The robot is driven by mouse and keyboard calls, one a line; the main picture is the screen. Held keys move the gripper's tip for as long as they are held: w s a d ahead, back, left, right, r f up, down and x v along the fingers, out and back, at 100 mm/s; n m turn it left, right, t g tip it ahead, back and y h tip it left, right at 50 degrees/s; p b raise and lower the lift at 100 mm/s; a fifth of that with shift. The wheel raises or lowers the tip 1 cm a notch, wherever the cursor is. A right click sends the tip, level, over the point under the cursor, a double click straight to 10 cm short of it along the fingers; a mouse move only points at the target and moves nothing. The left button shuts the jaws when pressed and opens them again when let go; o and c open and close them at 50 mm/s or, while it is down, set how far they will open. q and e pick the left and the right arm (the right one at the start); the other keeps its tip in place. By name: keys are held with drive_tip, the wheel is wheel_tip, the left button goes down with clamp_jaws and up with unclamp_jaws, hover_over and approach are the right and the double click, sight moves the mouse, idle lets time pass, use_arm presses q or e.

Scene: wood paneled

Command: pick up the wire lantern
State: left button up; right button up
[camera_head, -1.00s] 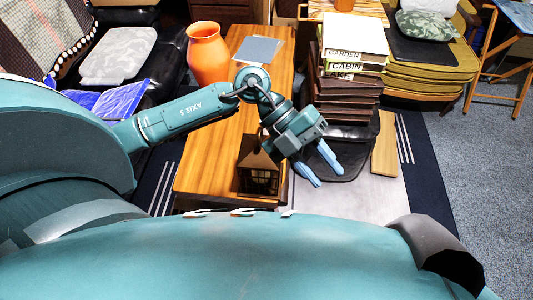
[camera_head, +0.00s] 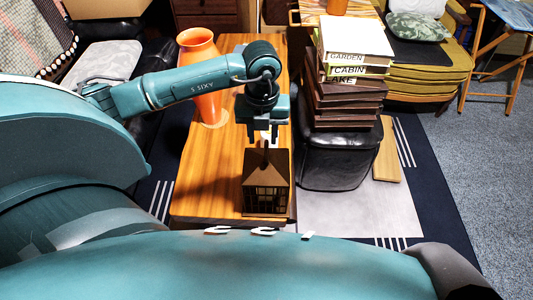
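The wire lantern (camera_head: 265,184), a dark brown house-shaped lantern with a peaked roof and barred sides, stands upright near the front right end of the wooden table (camera_head: 205,185). My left gripper (camera_head: 262,137) is just above and behind the lantern's top and points down. Its two pale fingertips are apart with a gap between them, and it holds nothing. I cannot tell whether the fingers touch the lantern's top. My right gripper is not in view.
An orange vase (camera_head: 201,75) stands on the table behind my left forearm. A tall stack of books (camera_head: 345,85) rests on a black leather seat (camera_head: 335,160) right of the table. A small wooden board (camera_head: 387,150) lies beyond.

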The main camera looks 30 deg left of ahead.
use_arm(q)
drive_tip(key=shift+w+d+f+b, duration=0.1)
drive_tip(key=shift+w+f, duration=0.05)
drive_tip(key=shift+f, duration=1)
drive_tip(key=shift+w+d+f+b, duration=0.1)
drive_tip(key=shift+w+f, duration=0.05)
drive_tip(key=shift+f, duration=1)
drive_tip(key=shift+w+f+b, duration=0.1)
drive_tip(key=shift+w+f, duration=0.05)
drive_tip(key=shift+f, duration=1)
drive_tip(key=shift+c, duration=0.5)
clamp_jaws()
drive_tip(key=shift+r, duration=0.1)
